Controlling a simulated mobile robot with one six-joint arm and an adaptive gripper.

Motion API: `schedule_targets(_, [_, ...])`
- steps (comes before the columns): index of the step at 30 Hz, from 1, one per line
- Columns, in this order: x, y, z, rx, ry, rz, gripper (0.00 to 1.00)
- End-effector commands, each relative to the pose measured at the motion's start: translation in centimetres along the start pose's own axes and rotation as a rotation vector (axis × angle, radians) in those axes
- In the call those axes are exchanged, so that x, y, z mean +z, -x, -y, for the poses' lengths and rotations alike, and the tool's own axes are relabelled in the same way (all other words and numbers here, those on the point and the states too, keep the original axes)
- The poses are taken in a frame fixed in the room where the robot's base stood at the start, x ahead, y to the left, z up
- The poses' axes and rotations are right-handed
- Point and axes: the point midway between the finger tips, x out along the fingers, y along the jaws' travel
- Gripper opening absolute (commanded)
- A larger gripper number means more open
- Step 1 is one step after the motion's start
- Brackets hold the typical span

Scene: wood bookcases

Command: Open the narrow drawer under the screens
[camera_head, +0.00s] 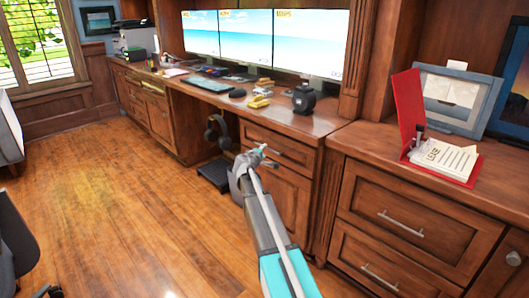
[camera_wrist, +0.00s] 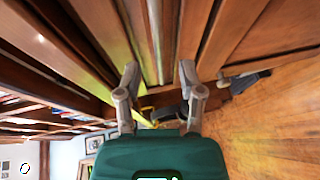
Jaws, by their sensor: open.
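The narrow drawer (camera_head: 298,157) is a wood front below the desk top, to the right of the knee space and under the right end of the screens (camera_head: 245,38). It looks shut. Its metal bar handle (camera_head: 275,150) is partly covered by my gripper (camera_head: 264,154) in the head view. In the wrist view my gripper (camera_wrist: 160,72) is open, with one finger on each side of a long metal bar (camera_wrist: 154,35), which seems to be the handle. Whether a finger touches the bar I cannot tell.
A taller cabinet front (camera_head: 278,195) is below the drawer. Headphones (camera_head: 217,132) hang in the knee space above a dark box (camera_head: 214,175). Wider drawers (camera_head: 395,222) stand to the right. A grey chair (camera_head: 15,240) is at lower left. The wood floor (camera_head: 110,190) between is clear.

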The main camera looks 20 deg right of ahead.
Motion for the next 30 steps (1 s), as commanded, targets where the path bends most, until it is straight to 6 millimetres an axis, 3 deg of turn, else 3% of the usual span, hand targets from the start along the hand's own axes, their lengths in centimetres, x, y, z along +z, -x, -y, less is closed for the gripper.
schedule_targets(3, [-0.1,-1.9,0.1,0.000,0.000,0.001,0.50])
schedule_targets(9, [-0.1,-3.7,0.1,0.000,0.000,0.001,0.50])
schedule_targets(23, [0.0,-4.3,0.0,0.000,0.000,0.000,0.50])
schedule_targets(30, [0.0,-4.3,0.0,0.000,0.000,0.000,0.07])
